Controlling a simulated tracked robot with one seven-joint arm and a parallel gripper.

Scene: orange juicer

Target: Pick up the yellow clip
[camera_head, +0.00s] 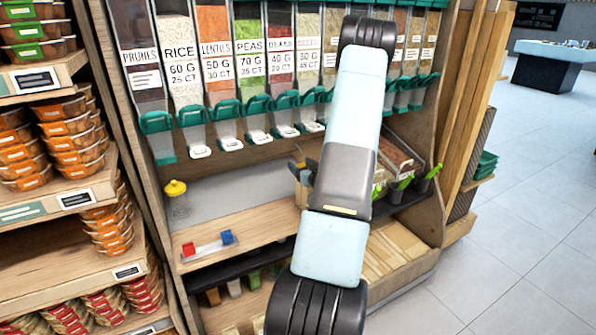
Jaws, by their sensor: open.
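I cannot pick out the yellow clip with certainty. A small yellow patch (299,164) shows among dark and brown items just left of my arm, too small to identify. A yellow knob-like piece (175,187) sits at the left of the wooden counter on a clear object. A red clip-like piece (188,249) and a blue one (227,237) stand apart on a pale strip (208,246) near the counter's front edge.
Bulk dispensers (235,75) with green spouts hang above the wooden counter (255,220). Shelves of packed tubs (60,140) stand close on the left. Bins with green-handled scoops (405,183) lie right of my arm. The tiled floor (530,240) is open at right.

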